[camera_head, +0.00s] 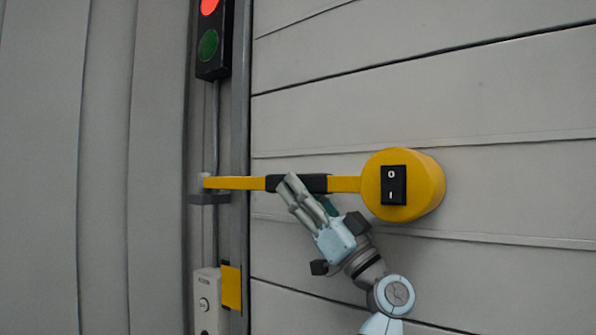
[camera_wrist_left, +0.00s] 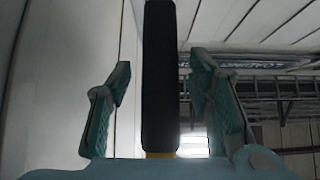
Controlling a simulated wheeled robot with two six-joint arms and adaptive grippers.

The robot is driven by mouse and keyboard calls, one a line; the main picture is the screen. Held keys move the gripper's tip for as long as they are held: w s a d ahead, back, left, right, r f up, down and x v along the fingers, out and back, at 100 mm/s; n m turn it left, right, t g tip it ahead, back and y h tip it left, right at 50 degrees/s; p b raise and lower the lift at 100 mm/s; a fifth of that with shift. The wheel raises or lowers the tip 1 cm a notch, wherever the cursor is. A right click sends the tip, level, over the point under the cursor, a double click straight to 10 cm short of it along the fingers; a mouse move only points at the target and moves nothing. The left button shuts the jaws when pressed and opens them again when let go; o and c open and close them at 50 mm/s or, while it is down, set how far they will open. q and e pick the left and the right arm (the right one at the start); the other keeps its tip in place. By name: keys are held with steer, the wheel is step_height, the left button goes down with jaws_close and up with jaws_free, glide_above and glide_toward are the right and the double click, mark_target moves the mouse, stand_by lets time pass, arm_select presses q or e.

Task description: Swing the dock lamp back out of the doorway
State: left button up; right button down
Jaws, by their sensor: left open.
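The dock lamp has a round yellow head (camera_head: 425,184) with a black rocker switch (camera_head: 393,185) marked O and I. Its yellow arm (camera_head: 235,183) runs level from a wall bracket (camera_head: 208,198) on the left to the head, in front of the grey panelled door. A black grip (camera_head: 316,183) sits midway along the arm. My left gripper (camera_head: 297,183) is at this grip, with its fingers open. In the left wrist view the black grip (camera_wrist_left: 160,75) stands between the two teal-padded fingers, with gaps on both sides. My right gripper is out of view.
A signal light (camera_head: 208,45) with red and green lenses hangs on the frame above the bracket. A grey control box (camera_head: 207,300) and a yellow plate (camera_head: 231,287) are below it. The panelled door (camera_head: 500,100) fills the right side.

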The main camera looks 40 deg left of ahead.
arm_select(q)
steer(key=shift+x, duration=1.15)
steer(key=shift+s+d, duration=0.1)
steer(key=shift+c, duration=0.2)
